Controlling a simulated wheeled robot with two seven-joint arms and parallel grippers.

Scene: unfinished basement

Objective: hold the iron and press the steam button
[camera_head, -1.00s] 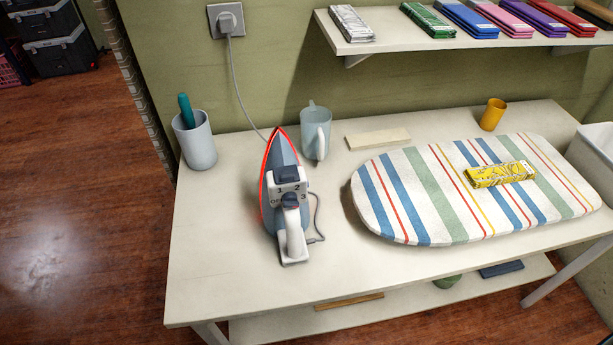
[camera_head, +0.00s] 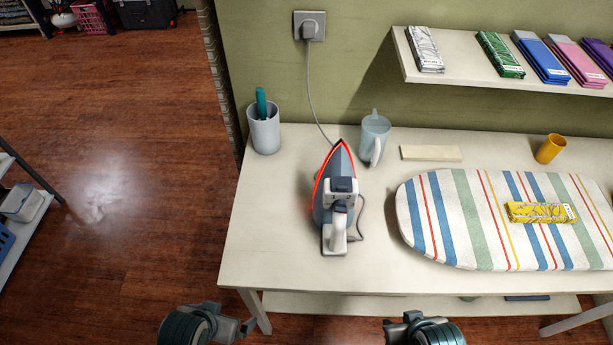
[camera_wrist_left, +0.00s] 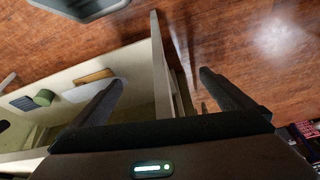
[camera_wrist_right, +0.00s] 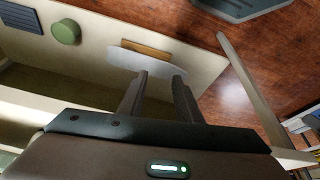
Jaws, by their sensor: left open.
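The iron (camera_head: 337,205) is on the white table left of the ironing board, its tip toward the wall. It has a blue-grey body, a white handle (camera_head: 338,232), dark controls on top and a bright red edge. I cannot make out which control is the steam button. My left gripper (camera_wrist_left: 160,78) is open and empty in the left wrist view. My right gripper (camera_wrist_right: 160,76) is empty in the right wrist view, its fingers apart with a narrower gap. In the head view both arms show at the bottom edge, in front of the table and away from the iron.
A striped ironing board (camera_head: 465,245) carries a yellow pack (camera_head: 541,213). A cup with a teal item (camera_head: 264,130), a clear jug (camera_head: 375,137) and an orange cup (camera_head: 550,149) stand behind. The iron's cord runs to a wall socket (camera_head: 309,26). A lower shelf (camera_head: 400,305) is under the table.

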